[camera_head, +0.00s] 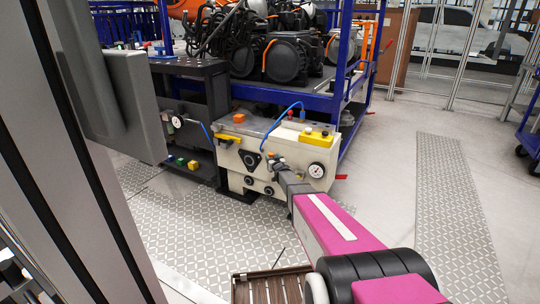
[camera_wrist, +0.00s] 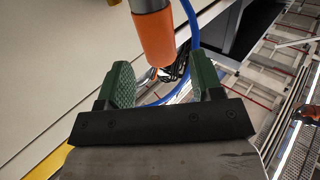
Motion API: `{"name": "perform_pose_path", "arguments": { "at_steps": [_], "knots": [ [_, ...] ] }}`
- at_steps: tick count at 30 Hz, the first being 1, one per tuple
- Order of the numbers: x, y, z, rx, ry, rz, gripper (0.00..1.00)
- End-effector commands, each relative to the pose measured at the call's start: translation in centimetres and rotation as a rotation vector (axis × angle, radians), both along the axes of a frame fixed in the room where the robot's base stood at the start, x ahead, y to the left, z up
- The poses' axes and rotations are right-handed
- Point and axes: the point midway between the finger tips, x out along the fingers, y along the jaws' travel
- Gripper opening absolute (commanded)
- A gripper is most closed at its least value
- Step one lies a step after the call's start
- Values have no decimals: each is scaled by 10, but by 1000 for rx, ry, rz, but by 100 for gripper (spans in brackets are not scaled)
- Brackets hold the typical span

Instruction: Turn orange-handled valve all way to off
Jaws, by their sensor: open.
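The orange valve handle (camera_wrist: 154,38) shows large in the wrist view, on a grey cylindrical stem at the top. Its rounded end points down towards the gap between my fingers. My gripper (camera_wrist: 162,80) is open, with one green ribbed pad on each side of that gap. I cannot tell whether the handle lies between the pads or just beyond them; no grip on it shows. In the head view a small orange part (camera_head: 271,155) shows at the front of the cream drive unit (camera_head: 232,160), just by my gripper (camera_head: 278,166), which partly hides it.
A blue hose (camera_head: 283,118) loops over the unit's top and passes close behind the handle in the wrist view (camera_wrist: 192,30). A pressure gauge (camera_head: 316,170) sits right of my gripper. A blue rack (camera_head: 345,70) stands behind.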

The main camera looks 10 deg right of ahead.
Motion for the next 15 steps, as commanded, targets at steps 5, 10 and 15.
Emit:
{"name": "perform_pose_path", "arguments": {
  "at_steps": [5,10,15],
  "knots": [
    [37,5,-2,0,1,0,60],
    [55,9,-1,0,1,0,60],
    [58,10,-1,0,1,0,60]
  ]
}}
